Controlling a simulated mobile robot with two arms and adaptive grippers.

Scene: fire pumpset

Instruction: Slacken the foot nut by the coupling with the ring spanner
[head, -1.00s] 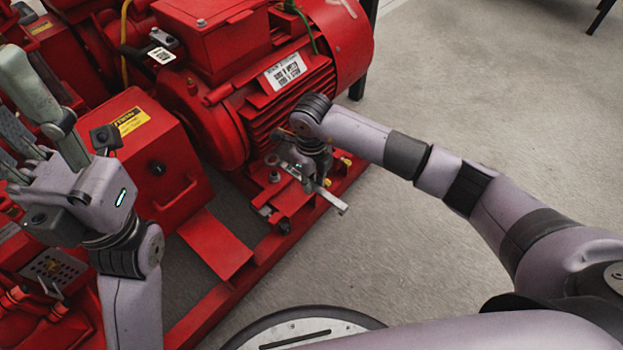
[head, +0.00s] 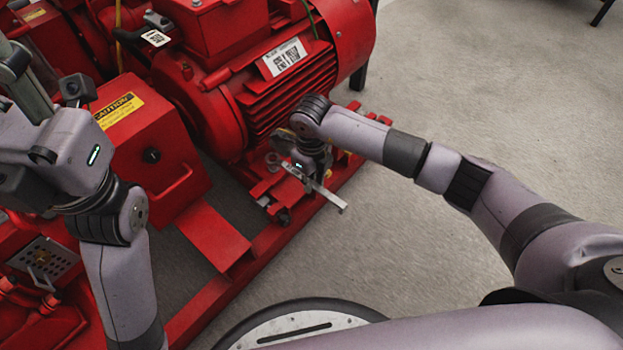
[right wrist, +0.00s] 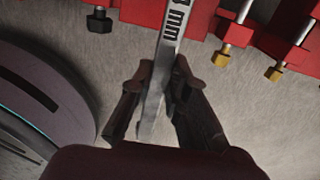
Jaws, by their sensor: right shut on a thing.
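My right gripper (head: 314,172) is shut on the ring spanner (head: 330,197), a flat grey steel bar. In the right wrist view the spanner shaft (right wrist: 168,55) runs between the fingers (right wrist: 160,88), with "mm" lettering on it. The spanner's far end (head: 273,160) lies at the red motor foot (head: 266,186), close to the coupling side. The foot nut is hidden or too small to make out there, and I cannot tell whether the ring is around it. My left gripper (head: 22,85) is at the left edge, partly cut off, away from the motor.
The red motor (head: 255,75) stands behind the spanner. The red coupling guard box (head: 150,150) with a yellow caution label is to its left. Brass-tipped bolts (right wrist: 222,55) hang from the red frame in the right wrist view.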

